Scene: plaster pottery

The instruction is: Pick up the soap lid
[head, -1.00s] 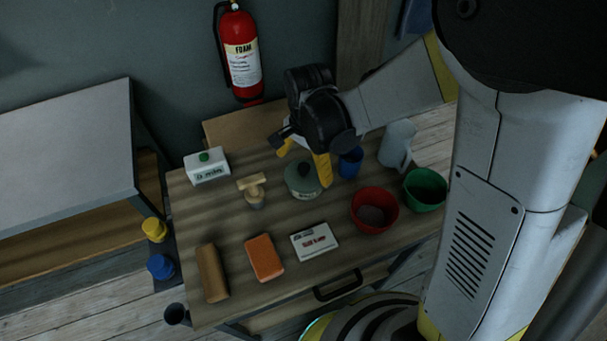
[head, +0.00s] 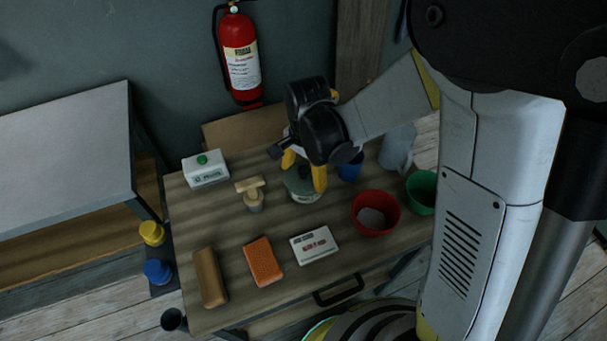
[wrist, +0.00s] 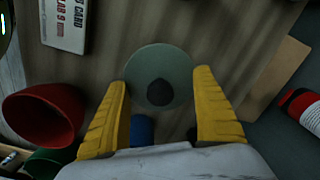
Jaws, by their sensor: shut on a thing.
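The soap lid (head: 297,182) is a round grey-green disc with a dark knob, on a low green pot (head: 306,198) on the wooden table. In the head view my gripper hides the knob and part of the lid. I see no clear gap between lid and pot.
A red bowl (head: 376,214), blue cup (head: 349,167), green bowl (head: 421,192) and pale jug (head: 397,150) stand to the right. A wooden-handled tool (head: 251,194) is close on the left. A white box (head: 314,244) and orange block (head: 263,262) lie in front.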

